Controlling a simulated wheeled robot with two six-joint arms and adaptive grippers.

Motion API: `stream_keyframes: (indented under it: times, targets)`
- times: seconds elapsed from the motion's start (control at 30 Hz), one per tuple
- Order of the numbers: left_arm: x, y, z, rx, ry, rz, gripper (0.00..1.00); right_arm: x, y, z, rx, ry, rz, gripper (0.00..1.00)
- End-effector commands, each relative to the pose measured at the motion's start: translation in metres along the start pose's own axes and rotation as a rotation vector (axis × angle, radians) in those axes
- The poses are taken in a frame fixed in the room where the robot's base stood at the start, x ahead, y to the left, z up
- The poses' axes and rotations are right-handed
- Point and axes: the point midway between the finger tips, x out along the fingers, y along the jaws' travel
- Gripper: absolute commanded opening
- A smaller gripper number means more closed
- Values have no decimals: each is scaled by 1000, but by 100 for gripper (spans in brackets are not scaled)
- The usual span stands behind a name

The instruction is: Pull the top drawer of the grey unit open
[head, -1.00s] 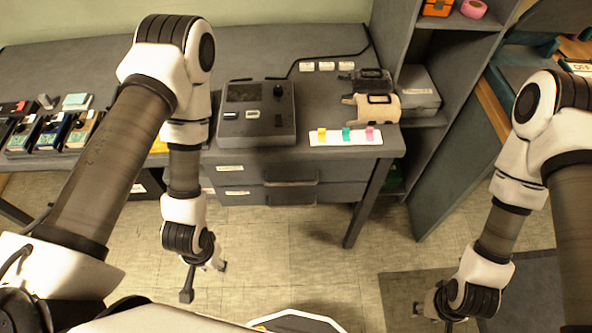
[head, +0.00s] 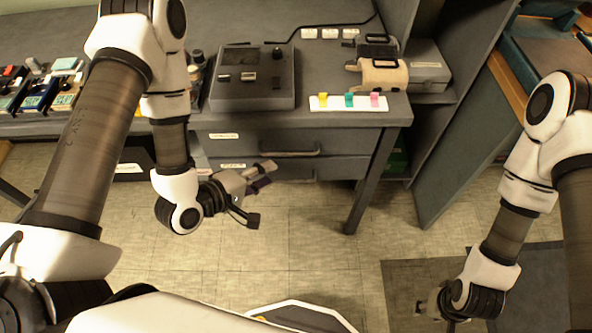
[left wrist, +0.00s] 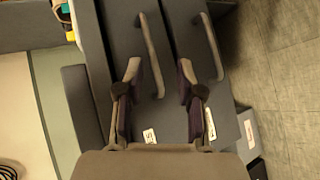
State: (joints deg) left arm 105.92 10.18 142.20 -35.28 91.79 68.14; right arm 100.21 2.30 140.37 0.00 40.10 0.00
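The grey unit (head: 345,168) stands under the desk top, with two drawers one above the other. The top drawer (head: 255,146) looks closed; its bar handle (head: 290,154) also shows in the left wrist view (left wrist: 150,55). The lower drawer's handle (left wrist: 211,45) is to its right there. My left gripper (head: 265,175) is open and empty in front of the drawers. In the left wrist view its fingers (left wrist: 159,70) lie either side of the top handle's line, apparently short of it. My right gripper (head: 428,308) is low at the right, its fingers unclear.
On the desk are a dark control box (head: 252,92), a white strip with coloured tabs (head: 335,103) and a beige roll (head: 383,74). A desk leg (head: 371,180) stands right of the drawers. The floor in front (head: 310,235) is clear.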

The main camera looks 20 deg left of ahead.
Motion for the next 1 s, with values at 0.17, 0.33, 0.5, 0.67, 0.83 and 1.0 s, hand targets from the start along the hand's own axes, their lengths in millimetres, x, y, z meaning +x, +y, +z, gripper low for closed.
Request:
stream_keyframes:
  times: [0.17, 0.33, 0.5, 0.67, 0.83, 1.0]
  targets:
    - [27, -12, -19, -111, -21, 264, 37, 95, 1, 0, 0, 0, 0, 40]
    - [33, -14, -32, -106, 6, 308, 37, 118, 1, 0, 0, 1, 0, 40]
    - [44, -5, -32, -97, 3, 307, 37, 114, 1, -1, 0, 2, 0, 40]
    - [73, 4, -32, -95, 2, 308, 37, 117, 1, -1, 0, 2, 0, 40]
    - [99, 12, -33, -97, 4, 308, 37, 119, 1, -1, 0, 1, 0, 40]
    - [106, 15, -34, -102, 6, 307, 37, 119, 1, -1, 0, 1, 0, 40]
